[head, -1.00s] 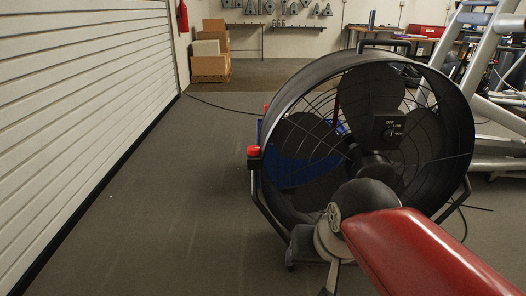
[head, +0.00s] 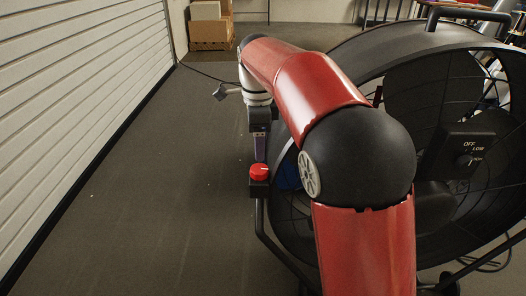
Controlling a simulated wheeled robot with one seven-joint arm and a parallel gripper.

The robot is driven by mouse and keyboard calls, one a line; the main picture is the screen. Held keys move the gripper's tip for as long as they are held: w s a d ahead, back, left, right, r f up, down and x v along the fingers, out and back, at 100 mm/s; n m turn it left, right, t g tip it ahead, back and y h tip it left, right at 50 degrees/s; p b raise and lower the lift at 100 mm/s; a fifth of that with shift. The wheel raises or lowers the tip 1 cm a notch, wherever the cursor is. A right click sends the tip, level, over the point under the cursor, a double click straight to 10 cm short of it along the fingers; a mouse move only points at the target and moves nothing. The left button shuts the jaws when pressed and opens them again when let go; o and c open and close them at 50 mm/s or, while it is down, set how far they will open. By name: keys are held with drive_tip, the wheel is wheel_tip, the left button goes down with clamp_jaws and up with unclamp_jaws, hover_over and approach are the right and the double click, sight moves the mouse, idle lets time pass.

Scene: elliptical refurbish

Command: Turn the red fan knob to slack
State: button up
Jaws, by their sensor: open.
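The near red knob (head: 259,172) sits on a dark block on the left side of the big black fan (head: 350,52), with its red top in plain view. A far red knob, visible earlier, is hidden by my arm.
A control box (head: 464,157) with a black dial and OFF and LOW marks is inside the fan. A white slatted wall (head: 75,100) runs along the left. Cardboard boxes (head: 211,28) stand at the back. The floor (head: 165,190) left of the fan is clear.

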sight(259, 168)
wheel_tip(259, 168, down, 8)
drive_tip(key=shift+s+r+b, duration=0.1)
drive_tip(key=shift+r+b, duration=0.05)
drive_tip(key=shift+b, duration=0.5)
drive_tip(key=shift+c, duration=0.5)
drive_tip(key=c, duration=0.9)
drive_tip(key=shift+r+n+p, duration=0.1)
drive_tip(key=shift+n+p, duration=0.2)
drive_tip(key=shift+p, duration=0.05)
drive_tip(key=shift+r+n+p, duration=0.1)
drive_tip(key=shift+n+p, duration=0.55)
drive_tip(key=shift+n, duration=0.35)
drive_tip(key=shift+n+p, duration=1.05)
drive_tip(key=shift+n, duration=1.25)
